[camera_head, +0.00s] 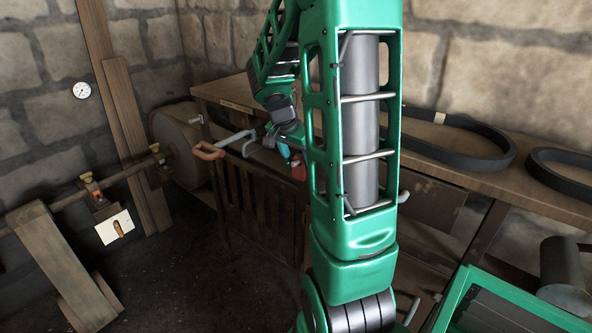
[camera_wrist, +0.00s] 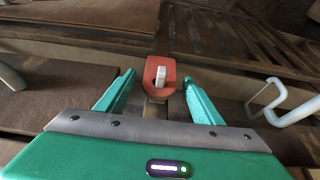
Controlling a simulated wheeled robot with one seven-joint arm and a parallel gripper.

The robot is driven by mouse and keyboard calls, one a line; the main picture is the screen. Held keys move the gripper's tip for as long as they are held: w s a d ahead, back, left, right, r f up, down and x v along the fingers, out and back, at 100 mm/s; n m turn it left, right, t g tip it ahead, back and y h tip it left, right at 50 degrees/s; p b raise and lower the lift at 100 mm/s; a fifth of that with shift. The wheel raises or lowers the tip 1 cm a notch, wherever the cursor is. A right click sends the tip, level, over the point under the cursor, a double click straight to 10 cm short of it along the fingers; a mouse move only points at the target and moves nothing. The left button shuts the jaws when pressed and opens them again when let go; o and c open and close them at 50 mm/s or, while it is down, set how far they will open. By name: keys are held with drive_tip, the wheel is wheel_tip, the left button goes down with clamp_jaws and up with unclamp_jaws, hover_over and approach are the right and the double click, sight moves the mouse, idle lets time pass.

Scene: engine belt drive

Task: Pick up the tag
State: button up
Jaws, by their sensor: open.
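A rounded red tag-like piece (camera_wrist: 160,62) with a small white block in its middle shows in the wrist view. It is straight ahead of my gripper (camera_wrist: 159,82), between the fingertips in the picture. The two green fingers are apart, with nothing clamped between them. I cannot tell how far the red piece is from the fingers. In the head view, my gripper (camera_head: 284,151) is at the bench front, partly hidden behind my own arm. A bit of red (camera_head: 299,171) shows beside it.
A pale bent handle (camera_wrist: 284,104) is close on the right of the wrist view. A wooden bench (camera_head: 440,190) carries black belts (camera_head: 470,158). A white card (camera_head: 115,227) hangs from the shaft at left.

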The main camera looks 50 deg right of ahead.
drive_tip(key=shift+f, duration=0.2)
drive_tip(key=c, duration=1.1)
drive_tip(key=shift+r, duration=0.15)
drive_tip(key=shift+r, duration=0.2)
drive_tip(key=a, duration=0.6)
drive_tip(key=s+a, duration=0.1)
drive_tip(key=a, duration=1.1)
drive_tip(key=shift+s, duration=0.15)
drive_tip(key=w+a+f+n+t+y, duration=0.1)
drive_tip(key=w+a+f+n, duration=0.3)
drive_tip(key=w+f+n, duration=0.1)
drive_tip(key=w+a+f+n+t+y, duration=0.1)
drive_tip(key=w+a+f+n, duration=0.3)
drive_tip(key=f, duration=0.4)
drive_tip(key=w+a+f+n+t+y, duration=0.2)
drive_tip(key=w+a+f+n, duration=0.2)
drive_tip(key=n, duration=0.4)
drive_tip(key=shift+w+a+f, duration=0.2)
drive_tip(key=shift+w+f, duration=0.25)
drive_tip(key=shift+f, duration=0.15)
drive_tip(key=shift+w+a+f, duration=0.15)
drive_tip(key=shift+w+f, duration=0.3)
drive_tip(key=shift+f, duration=0.15)
